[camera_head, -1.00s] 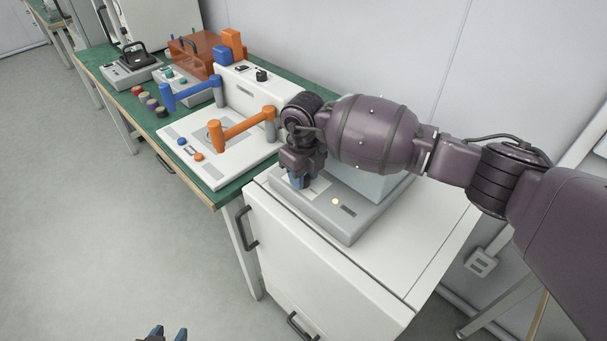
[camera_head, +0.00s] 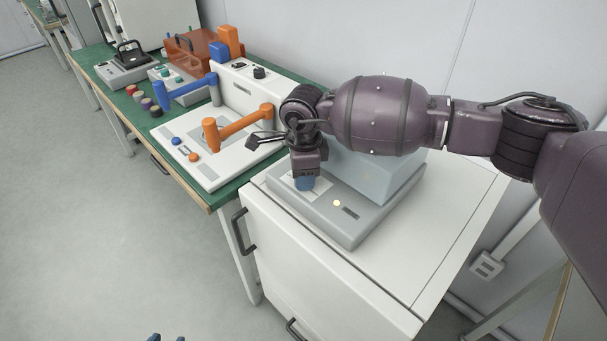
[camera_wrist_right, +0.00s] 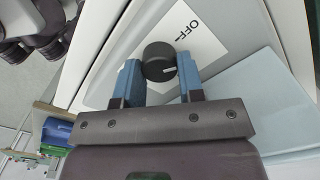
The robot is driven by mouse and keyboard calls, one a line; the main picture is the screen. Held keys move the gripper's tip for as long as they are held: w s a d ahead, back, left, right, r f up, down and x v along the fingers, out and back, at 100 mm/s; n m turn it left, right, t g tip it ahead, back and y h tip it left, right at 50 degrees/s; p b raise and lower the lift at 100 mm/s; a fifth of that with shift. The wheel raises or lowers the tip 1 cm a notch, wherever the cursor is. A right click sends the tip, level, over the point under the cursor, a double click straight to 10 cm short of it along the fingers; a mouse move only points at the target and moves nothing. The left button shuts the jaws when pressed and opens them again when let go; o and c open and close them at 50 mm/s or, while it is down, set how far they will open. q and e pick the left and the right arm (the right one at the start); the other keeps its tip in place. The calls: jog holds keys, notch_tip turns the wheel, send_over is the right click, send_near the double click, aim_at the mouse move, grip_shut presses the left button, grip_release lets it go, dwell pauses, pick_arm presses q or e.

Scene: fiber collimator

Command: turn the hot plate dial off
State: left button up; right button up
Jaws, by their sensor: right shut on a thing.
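The grey hot plate (camera_head: 350,232) sits on the white cabinet. Its front has a small lit yellowish lamp (camera_head: 337,203) and a dark slot or display. In the right wrist view, the round black dial (camera_wrist_right: 159,62) has a white pointer mark aimed roughly right. An "OFF" label (camera_wrist_right: 189,33) with a dash is printed on the white panel beside it. My right gripper (camera_head: 305,184) points down at the hot plate's left part, its blue fingers (camera_wrist_right: 188,78) shut on the dial's sides. It hides the dial in the head view. My left gripper (camera_head: 166,338) barely shows at the bottom edge, blue tips apart.
Left of the cabinet (camera_head: 420,255), a green bench holds a white device with an orange handle (camera_head: 240,126), a blue handle (camera_head: 185,91) and several coloured caps. The floor at left is clear.

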jog(key=n+b, duration=0.1)
jog(key=n, duration=0.4)
jog(key=shift+b, duration=0.3)
jog(key=shift+n, duration=0.4)
jog(key=o, duration=0.9)
notch_tip(320, 180, up, 11)
jog(key=shift+f+p, duration=0.1)
jog(key=shift+p, duration=0.45)
